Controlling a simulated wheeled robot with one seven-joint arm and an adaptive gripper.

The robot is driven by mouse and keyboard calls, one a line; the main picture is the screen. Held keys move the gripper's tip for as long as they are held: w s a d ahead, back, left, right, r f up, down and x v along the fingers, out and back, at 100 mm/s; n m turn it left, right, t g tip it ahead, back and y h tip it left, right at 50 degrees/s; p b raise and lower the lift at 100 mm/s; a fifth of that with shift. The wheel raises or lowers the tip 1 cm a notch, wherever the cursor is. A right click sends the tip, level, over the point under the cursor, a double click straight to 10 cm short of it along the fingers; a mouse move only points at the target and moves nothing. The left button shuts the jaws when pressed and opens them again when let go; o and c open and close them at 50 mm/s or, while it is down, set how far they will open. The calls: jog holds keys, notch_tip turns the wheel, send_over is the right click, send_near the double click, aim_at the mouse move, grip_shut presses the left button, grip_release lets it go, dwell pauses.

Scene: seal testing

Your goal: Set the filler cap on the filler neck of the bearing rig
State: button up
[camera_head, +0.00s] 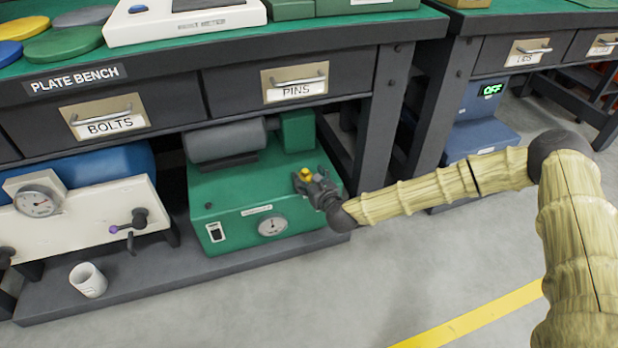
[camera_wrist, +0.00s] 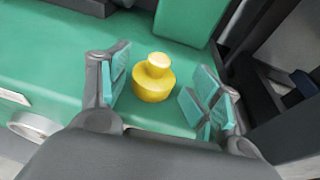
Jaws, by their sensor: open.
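The yellow filler cap (camera_wrist: 154,80) has a broad round body and a small knob on top. It stands upright on the green top of the rig (camera_wrist: 60,55), between the spread fingers of my gripper (camera_wrist: 155,97), with gaps on both sides. In the head view the cap (camera_head: 305,173) shows at the right part of the green rig (camera_head: 235,185), just beyond my gripper (camera_head: 314,183). My gripper is open and holds nothing. I cannot see a filler neck under the cap; whether the cap sits on one cannot be told.
The rig stands on a low dark shelf under the plate bench (camera_head: 230,55), whose drawers overhang it. A grey motor (camera_head: 225,140) and a green block (camera_head: 298,130) rise behind the cap. A bench leg (camera_head: 380,120) is close right. A white mug (camera_head: 88,280) stands left.

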jog(key=shift+s+d+p, duration=0.1)
jog(key=shift+s+p, duration=0.1)
jog(key=shift+p, duration=0.3)
jog(key=r+p+v, duration=0.1)
jog(key=p+v, duration=0.3)
jog(key=v, duration=0.8)
jog(key=shift+w+f, duration=0.1)
jog(key=s+a+f+n+g, duration=0.1)
jog(key=s+f+n+g, duration=0.2)
jog(key=s+f+n, duration=0.35)
jog(key=s+a+f+n+g, duration=0.2)
jog(key=s+f+n+g, duration=0.15)
jog(key=s, duration=0.55)
jog(key=s+a+f+n+g, duration=0.1)
jog(key=s+f+n+g, duration=0.1)
jog(key=s+f+n, duration=0.35)
jog(key=s+d+f+n+g+h, duration=0.1)
jog(key=s+d+n+g+h, duration=0.4)
jog(key=s+d+n, duration=1)
jog(key=s+d+h, duration=0.1)
jog(key=s+d, duration=0.3)
jog(key=d, duration=0.2)
jog(key=shift+n, duration=0.35)
